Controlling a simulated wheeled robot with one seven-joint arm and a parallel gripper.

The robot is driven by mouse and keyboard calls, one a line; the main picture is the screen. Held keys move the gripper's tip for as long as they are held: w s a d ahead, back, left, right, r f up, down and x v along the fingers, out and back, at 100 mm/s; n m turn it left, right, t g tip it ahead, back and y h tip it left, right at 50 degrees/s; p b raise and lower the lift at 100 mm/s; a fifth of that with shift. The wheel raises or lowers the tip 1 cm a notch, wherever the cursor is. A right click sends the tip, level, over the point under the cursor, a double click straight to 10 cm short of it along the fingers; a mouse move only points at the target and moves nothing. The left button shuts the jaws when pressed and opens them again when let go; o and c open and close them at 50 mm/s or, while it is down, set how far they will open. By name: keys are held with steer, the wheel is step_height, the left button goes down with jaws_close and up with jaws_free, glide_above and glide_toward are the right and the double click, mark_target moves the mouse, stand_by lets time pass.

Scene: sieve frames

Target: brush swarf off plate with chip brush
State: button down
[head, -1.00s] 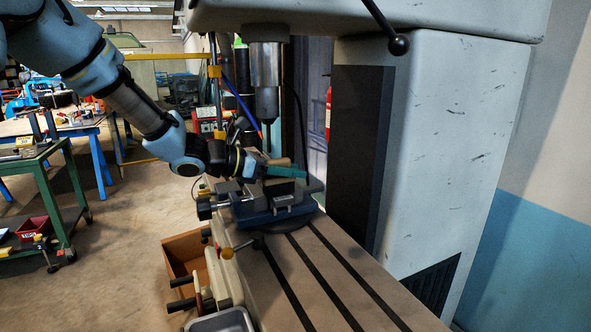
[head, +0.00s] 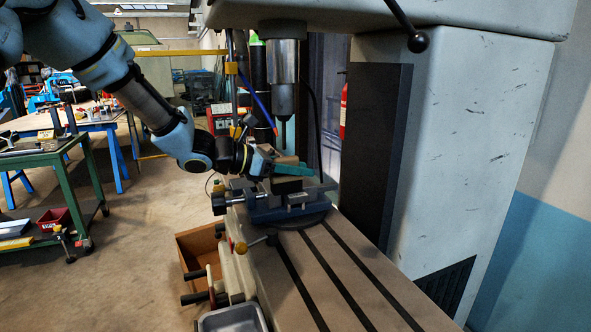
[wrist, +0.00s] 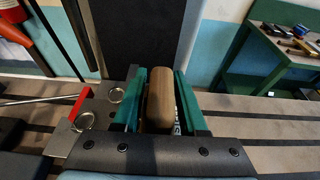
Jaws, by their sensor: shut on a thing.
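My gripper (wrist: 160,103) has green fingers and is shut on the brown wooden handle of the chip brush (wrist: 159,95). The handle also shows in the head view (head: 287,160), just above the machine vise (head: 295,207). The brush's bristles are hidden from both views. In the wrist view a grey metal plate (wrist: 101,108) lies left of the fingers, with shiny rings on it that look like curled swarf. In the head view my arm and fingers hide much of the vise top, and I cannot make out swarf there.
The slotted machine table (head: 335,270) is bare in front of the vise. The drill spindle (head: 283,85) hangs close behind my gripper. The machine column (head: 450,150) stands at right. A wooden crate (head: 198,252) and a grey tray (head: 232,319) are low at left.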

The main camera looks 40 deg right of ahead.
steer(key=shift+s+d+b, duration=0.15)
steer(key=shift+s+d, duration=0.2)
steer(key=shift+d, duration=0.5)
steer(key=shift+s+d+b, duration=0.15)
steer(key=shift+s+d, duration=0.15)
steer(key=shift+d, duration=0.55)
steer(key=shift+w+a, duration=0.25)
steer(key=shift+a, duration=0.45)
steer(key=shift+w+a, duration=0.3)
steer(key=shift+a, duration=0.35)
steer(key=shift+w+a, duration=0.25)
steer(key=shift+a, duration=0.45)
steer(key=p+v, duration=0.3)
steer(key=v, duration=0.5)
steer(key=shift+a+p, duration=0.2)
steer(key=shift+p, duration=0.1)
steer(key=shift+w+r, duration=0.1)
steer(key=shift+w, duration=0.05)
